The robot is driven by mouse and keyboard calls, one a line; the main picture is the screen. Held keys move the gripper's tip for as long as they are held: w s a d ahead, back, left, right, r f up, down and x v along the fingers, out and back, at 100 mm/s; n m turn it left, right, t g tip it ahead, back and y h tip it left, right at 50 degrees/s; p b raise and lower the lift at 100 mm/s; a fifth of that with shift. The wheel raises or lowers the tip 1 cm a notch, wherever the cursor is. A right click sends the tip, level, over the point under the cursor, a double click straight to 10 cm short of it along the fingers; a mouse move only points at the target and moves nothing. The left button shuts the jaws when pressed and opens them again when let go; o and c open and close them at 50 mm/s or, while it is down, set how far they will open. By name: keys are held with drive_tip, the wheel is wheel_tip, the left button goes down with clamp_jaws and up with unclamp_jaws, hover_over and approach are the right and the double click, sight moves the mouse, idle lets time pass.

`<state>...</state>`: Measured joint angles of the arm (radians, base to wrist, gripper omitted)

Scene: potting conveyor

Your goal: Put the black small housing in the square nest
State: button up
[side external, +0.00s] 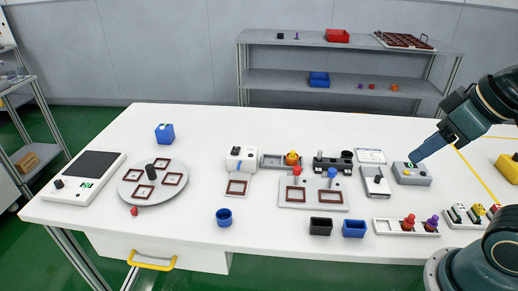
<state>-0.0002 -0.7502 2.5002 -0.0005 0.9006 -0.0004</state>
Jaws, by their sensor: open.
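A black open-topped box (320,226) stands at the front of the white table, beside a similar blue box (354,228). A small black upright piece (151,172) stands on the round grey turntable (133,190); I cannot tell which black piece is the small housing. Square brown-framed nests lie on the turntable, one of them at its right (173,179). Another square nest (237,187) is in front of a white device, and two more are on a pale plate (313,207). My gripper (414,159) is open at the right, over a grey-blue device, far from both black pieces; its fingers are small here.
A blue cup (224,218) stands front centre, and a blue block (164,133) behind the turntable. A white tray (400,228) holds red and purple knobs. Posts with red and blue tops rise by the pale plate.

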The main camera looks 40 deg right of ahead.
drive_tip(key=m+g, duration=0.6)
drive_tip(key=m, duration=0.3)
hover_over(346, 158)
drive_tip(key=w+d, duration=0.1)
wheel_tip(346, 158, down, 12)
drive_tip(key=shift+w+d+f, duration=0.1)
drive_tip(key=shift+w+d, duration=0.05)
drive_tip(key=shift+d, duration=0.2)
drive_tip(key=shift+f, duration=0.1)
drive_tip(key=shift+f, duration=4.2)
drive_tip(key=shift+f, duration=0.15)
